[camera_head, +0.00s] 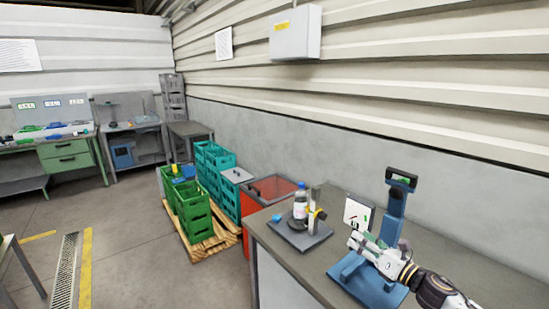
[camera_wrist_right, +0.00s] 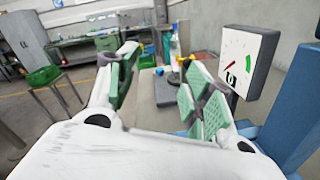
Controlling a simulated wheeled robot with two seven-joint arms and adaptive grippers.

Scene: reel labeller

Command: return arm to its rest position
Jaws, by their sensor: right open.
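My right gripper (camera_head: 362,241) is over the table at the right in the head view, in front of the blue stand. In the right wrist view its two green-padded fingers (camera_wrist_right: 155,85) are spread apart with nothing between them. The blue stand (camera_head: 394,205) has a dark handle on top and a wide blue base. A white dial panel (camera_head: 357,212) with a red needle stands just behind the gripper, and it also shows in the wrist view (camera_wrist_right: 245,58). My left gripper is not in view.
A bottle (camera_head: 300,203) stands on a dark plate (camera_head: 290,237) at the table's left part. The wall runs close behind the table. The floor at left is open.

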